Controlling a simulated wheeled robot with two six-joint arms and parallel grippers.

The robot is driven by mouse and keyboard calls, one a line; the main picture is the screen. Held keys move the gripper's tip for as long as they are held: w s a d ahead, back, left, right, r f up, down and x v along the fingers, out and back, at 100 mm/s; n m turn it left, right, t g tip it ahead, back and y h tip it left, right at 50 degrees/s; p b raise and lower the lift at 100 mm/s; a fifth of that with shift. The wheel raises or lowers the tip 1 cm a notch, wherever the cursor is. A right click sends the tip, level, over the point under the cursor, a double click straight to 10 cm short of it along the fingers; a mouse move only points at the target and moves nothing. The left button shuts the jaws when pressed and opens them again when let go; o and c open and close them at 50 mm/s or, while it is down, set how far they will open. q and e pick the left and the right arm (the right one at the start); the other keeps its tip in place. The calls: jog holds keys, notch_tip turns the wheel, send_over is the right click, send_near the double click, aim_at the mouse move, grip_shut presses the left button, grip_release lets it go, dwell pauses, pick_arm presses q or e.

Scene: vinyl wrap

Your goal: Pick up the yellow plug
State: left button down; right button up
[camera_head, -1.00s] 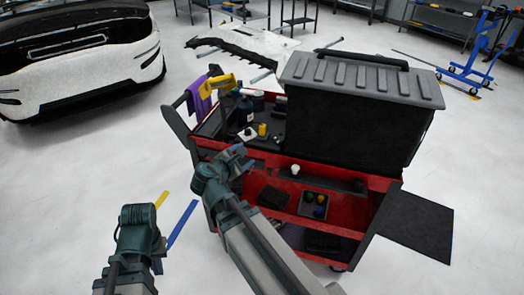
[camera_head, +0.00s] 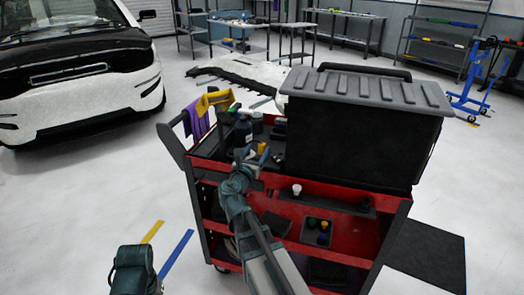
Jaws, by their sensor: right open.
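The yellow plug (camera_head: 262,148) is a small yellow piece on the top tray of the red cart (camera_head: 198,163), near its front edge. My right gripper (camera_head: 256,157) is open at that edge, just in front of the plug and slightly left of it. The jaws overlap the plug's lower part in the picture, and I cannot tell whether they touch it. Of my left arm only a link shows at the bottom left; its gripper is out of view.
A dark bottle (camera_head: 243,132) stands left of the plug. A large black box with a grey lid (camera_head: 365,88) fills the cart's right side. A purple cloth (camera_head: 197,122) hangs at the left end.

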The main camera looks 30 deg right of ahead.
aim_at(263, 143)
jog(key=shift+f+x, duration=0.15)
jog(key=shift+x, duration=1.8)
jog(key=shift+f+x, duration=0.15)
jog(key=shift+x, duration=1.85)
jog(key=shift+s, duration=0.1)
grip_shut()
